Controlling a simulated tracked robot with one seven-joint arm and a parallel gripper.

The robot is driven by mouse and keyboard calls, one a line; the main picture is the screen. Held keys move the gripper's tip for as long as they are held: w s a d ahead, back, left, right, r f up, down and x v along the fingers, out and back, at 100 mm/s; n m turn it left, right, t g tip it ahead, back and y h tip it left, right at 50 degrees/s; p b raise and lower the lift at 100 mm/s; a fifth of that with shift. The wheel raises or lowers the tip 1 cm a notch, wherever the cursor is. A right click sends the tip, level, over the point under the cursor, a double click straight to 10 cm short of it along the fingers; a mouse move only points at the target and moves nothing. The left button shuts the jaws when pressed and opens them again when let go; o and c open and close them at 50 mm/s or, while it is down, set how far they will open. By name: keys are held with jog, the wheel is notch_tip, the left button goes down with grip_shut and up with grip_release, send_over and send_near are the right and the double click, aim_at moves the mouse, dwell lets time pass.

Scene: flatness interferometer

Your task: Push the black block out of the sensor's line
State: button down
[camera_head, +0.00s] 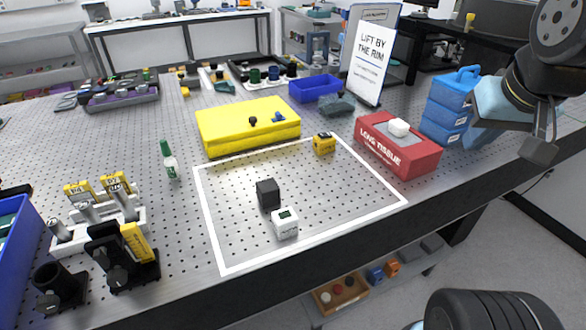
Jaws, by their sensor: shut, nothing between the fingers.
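The black block (268,194) stands upright on the perforated table, inside a white taped outline (214,233). A small white cube (285,223) with a green display on top stands just in front of it, slightly right; whether they touch is unclear. I cannot tell for certain which of these is the sensor. My gripper (541,151) is at the far right, above the table's right edge, well away from the block. It is shut and empty.
A yellow case (247,125) lies behind the outline; a red tissue box (397,145) stands right of it, near blue stacked boxes (446,108). The floor inside the outline is mostly clear.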

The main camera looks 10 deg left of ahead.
jog(key=w+a+f+g+y, duration=0.25)
jog(key=a+f, duration=0.25)
jog(key=a, duration=0.5)
jog(key=m+g+y, duration=0.5)
jog(key=g+y, duration=0.2)
jog(key=g, duration=0.3)
send_over(268, 193)
jog(key=s, duration=0.3)
notch_tip(268, 193, down, 10)
jog(key=a+m+y, duration=0.2)
jog(key=a, duration=0.2)
jog(key=s+a+f+m+g+y, duration=0.1)
jog(key=a+m+y, duration=0.1)
jog(key=a, duration=0.2)
jog(key=a+m+g+y, duration=0.1)
jog(key=a+m+y, duration=0.1)
jog(key=a, duration=0.3)
jog(key=shift+s+f+m, duration=0.25)
jog(key=shift+f+m, duration=0.05)
jog(key=shift+f, duration=0.05)
jog(key=v, duration=2.1)
jog(key=shift+w+a+f, duration=0.1)
jog(key=shift+w+f, duration=0.1)
notch_tip(268, 193, down, 5)
jog(key=shift+a+r, duration=0.1)
jog(key=shift+s+a, duration=0.3)
jog(key=shift+a, duration=0.15)
